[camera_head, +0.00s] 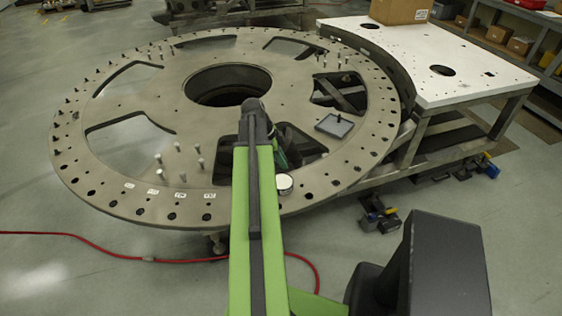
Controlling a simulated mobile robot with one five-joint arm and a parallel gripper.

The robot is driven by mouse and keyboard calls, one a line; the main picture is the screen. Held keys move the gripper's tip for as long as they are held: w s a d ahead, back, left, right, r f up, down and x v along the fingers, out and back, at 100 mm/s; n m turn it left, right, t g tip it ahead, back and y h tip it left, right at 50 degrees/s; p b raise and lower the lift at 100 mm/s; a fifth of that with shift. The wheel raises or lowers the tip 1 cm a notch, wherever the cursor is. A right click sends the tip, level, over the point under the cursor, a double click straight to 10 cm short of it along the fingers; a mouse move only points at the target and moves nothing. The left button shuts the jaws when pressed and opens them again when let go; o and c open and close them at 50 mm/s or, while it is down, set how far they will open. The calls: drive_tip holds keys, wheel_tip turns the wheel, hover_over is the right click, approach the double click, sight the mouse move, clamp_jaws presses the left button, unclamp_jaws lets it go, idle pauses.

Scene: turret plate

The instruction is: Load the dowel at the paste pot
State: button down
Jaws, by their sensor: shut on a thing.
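The paste pot (284,186), a small pale cylinder with a white top, stands on the near rim of the large round grey plate (205,120), just right of my green arm. My gripper (284,158) is just beyond the pot, over the plate, and mostly hidden behind my arm. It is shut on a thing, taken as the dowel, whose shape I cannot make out. Several light dowels (199,164) stand upright on the plate left of my arm. More pins (340,62) stand at the far right of the plate.
A small dark-edged tray (334,125) lies on the plate right of my gripper. The plate has large cutouts and many rim holes. A white table (430,65) with a cardboard box (400,10) adjoins at right. A red hose (120,252) runs along the floor.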

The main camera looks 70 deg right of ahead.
drive_tip(key=shift+f+b, duration=3.05)
drive_tip(key=shift+f, duration=0.05)
drive_tip(key=shift+f+b, duration=0.5)
drive_tip(key=shift+b, duration=0.05)
wheel_tip(320, 180, up, 7)
drive_tip(key=p, duration=0.7)
drive_tip(key=shift+r, duration=0.1)
drive_tip(key=shift+f+b, duration=0.4)
drive_tip(key=shift+f, duration=0.15)
drive_tip(key=shift+r, duration=0.1)
